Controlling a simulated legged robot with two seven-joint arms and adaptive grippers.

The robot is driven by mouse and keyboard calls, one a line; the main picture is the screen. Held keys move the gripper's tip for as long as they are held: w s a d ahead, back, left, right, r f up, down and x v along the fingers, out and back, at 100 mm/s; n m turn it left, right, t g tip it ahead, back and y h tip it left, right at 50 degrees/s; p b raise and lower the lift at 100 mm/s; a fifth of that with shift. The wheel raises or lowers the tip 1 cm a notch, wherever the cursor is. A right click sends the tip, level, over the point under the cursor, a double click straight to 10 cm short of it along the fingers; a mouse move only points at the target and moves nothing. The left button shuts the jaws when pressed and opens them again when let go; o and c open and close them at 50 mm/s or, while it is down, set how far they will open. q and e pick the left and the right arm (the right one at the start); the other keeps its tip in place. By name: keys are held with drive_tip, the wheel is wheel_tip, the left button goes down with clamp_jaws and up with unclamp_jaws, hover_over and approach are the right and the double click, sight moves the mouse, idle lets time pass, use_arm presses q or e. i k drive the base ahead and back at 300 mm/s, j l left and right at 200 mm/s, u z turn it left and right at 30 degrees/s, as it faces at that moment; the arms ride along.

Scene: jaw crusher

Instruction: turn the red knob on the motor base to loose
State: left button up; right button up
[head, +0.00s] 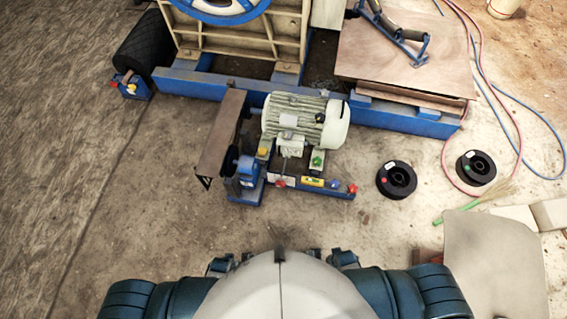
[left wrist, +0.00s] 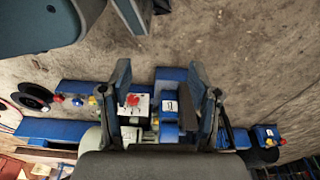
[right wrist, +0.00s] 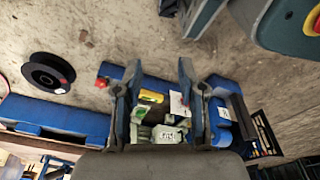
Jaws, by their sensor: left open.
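The blue motor base (head: 318,191) lies on the floor in front of the pale green motor (head: 300,118). In the left wrist view, a red knob (left wrist: 132,99) on a white plate appears between the fingers of my open left gripper (left wrist: 160,88). In the right wrist view, a red knob (right wrist: 101,82) lies left of my open right gripper (right wrist: 160,85). Both grippers are empty and apart from the knobs. I cannot read the knob's setting.
Two black spools (head: 396,180) (head: 476,168) lie on the floor at right, near hoses. A brown belt guard (head: 221,133) stands left of the motor. The blue crusher frame (head: 405,118) runs behind. The floor in front of the base is clear.

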sight(353, 189)
drive_tip(key=z, duration=1.25)
